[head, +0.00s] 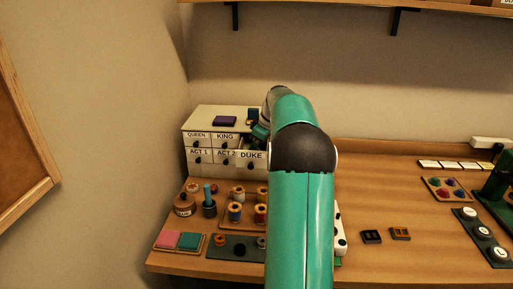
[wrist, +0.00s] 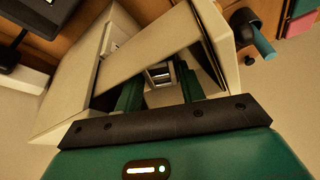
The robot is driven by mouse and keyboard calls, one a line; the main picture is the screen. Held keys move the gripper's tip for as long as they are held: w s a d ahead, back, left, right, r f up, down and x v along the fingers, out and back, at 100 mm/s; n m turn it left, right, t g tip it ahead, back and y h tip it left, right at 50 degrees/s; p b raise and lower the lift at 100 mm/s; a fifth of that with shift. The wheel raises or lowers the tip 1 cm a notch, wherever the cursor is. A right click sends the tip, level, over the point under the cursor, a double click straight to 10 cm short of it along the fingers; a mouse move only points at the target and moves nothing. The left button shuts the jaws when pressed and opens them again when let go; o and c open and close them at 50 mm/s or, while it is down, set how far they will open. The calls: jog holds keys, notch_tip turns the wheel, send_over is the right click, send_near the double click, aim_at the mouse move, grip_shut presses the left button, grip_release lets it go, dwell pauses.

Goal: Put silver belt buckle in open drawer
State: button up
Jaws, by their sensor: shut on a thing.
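The silver belt buckle (wrist: 160,74) is a small squarish metal frame between the two green fingers of my gripper (wrist: 159,88) in the wrist view. My gripper is shut on it. The open drawer is the DUKE one (head: 252,158), at the lower right of the cream cabinet (head: 197,127) in the head view, with its front standing out from the others. In the wrist view its cream wall (wrist: 145,62) runs just past the buckle, with dark space beside it. My arm hides the gripper's tips and the buckle in the head view. I cannot tell whether the buckle touches the drawer.
A purple item (head: 224,121) lies on the cabinet top. Thread spools (head: 235,212), a dark cup with a teal stick (head: 209,205) and pink and teal pads (head: 168,239) stand in front. Two buckle-like pieces, dark (head: 371,237) and orange (head: 400,233), lie to the right, where the table is fairly clear.

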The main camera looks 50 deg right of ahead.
jog(key=shift+f, duration=0.2)
jog(key=o, duration=1)
jog(key=shift+c, duration=0.2)
jog(key=shift+r, duration=0.1)
jog(key=v, duration=1.2)
